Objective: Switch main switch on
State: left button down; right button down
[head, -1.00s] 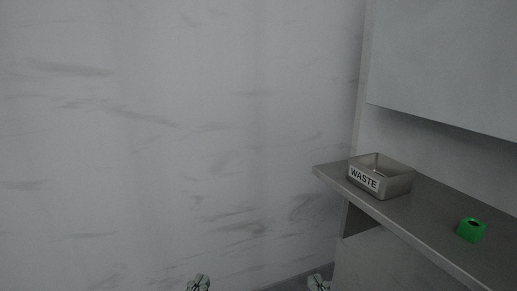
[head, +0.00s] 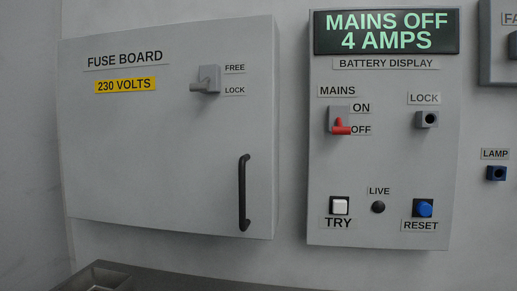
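The main switch is a red lever (head: 340,128) on a grey plate, labelled MAINS, in the head view. Its lever points right, toward the OFF label (head: 361,130), with the ON label (head: 361,108) above. It sits on a grey control panel (head: 380,180). The display (head: 387,32) at the panel's top reads "MAINS OFF 4 AMPS". Neither of my grippers is in view.
Left of the panel is a shut fuse board (head: 150,170) with a black handle (head: 244,192) and a grey latch (head: 207,82). The panel also has a white TRY button (head: 340,206), a blue RESET button (head: 425,208) and a LOCK socket (head: 427,119). A metal counter edge (head: 180,282) runs below.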

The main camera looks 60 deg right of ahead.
aim_at(339, 130)
jog(key=z, duration=2.2)
